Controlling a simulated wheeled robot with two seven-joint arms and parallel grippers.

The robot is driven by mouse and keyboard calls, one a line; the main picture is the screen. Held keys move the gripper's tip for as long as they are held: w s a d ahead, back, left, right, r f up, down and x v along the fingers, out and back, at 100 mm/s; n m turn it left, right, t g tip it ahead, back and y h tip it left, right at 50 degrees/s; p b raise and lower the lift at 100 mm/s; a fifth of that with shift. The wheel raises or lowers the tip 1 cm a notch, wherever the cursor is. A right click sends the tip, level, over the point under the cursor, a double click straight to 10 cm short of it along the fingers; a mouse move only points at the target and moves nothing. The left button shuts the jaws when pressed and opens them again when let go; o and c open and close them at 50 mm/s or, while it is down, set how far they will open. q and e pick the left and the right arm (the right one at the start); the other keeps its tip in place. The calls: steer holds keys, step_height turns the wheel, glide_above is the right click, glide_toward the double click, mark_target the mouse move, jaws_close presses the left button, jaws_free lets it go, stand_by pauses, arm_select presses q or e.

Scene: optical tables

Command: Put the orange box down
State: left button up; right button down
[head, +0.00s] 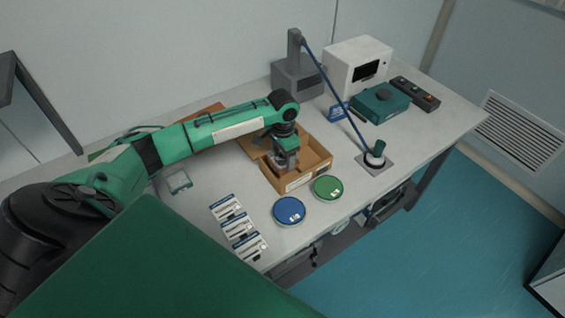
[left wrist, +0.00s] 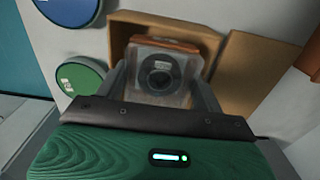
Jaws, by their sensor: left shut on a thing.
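My left gripper (head: 284,164) reaches down over the open cardboard box (head: 313,173) on the table. In the left wrist view, its two fingers (left wrist: 163,88) are shut on the orange box (left wrist: 165,43), which has an orange edge and a pale, cloudy face with a dark ring. The orange box is in front of the cardboard box's interior (left wrist: 209,38); I cannot tell whether it touches the bottom. In the head view the gripper mostly hides the orange box. My right gripper is not in view.
A blue round dish (head: 289,211) and a green round dish (head: 327,188) stand before the cardboard box. Several white cards (head: 238,227) lie front left, with a small clear tray (head: 179,182) behind. A teal device (head: 379,101) and a white instrument (head: 357,62) stand at the back right.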

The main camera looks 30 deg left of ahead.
arm_select(q)
step_height(320, 180, down, 5)
steer(key=shift+r+p, duration=0.1)
steer(key=shift+p, duration=0.4)
steer(key=shift+f, duration=0.25)
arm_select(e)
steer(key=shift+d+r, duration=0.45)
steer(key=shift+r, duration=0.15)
arm_select(q)
steer(key=shift+f, duration=0.15)
steer(key=o, duration=0.7)
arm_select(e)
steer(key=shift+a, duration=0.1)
arm_select(q)
steer(key=shift+r, duration=0.3)
step_height(320, 180, up, 10)
steer(key=shift+r+b, duration=0.2)
steer(key=shift+b, duration=1.05)
steer(key=shift+r, duration=0.7)
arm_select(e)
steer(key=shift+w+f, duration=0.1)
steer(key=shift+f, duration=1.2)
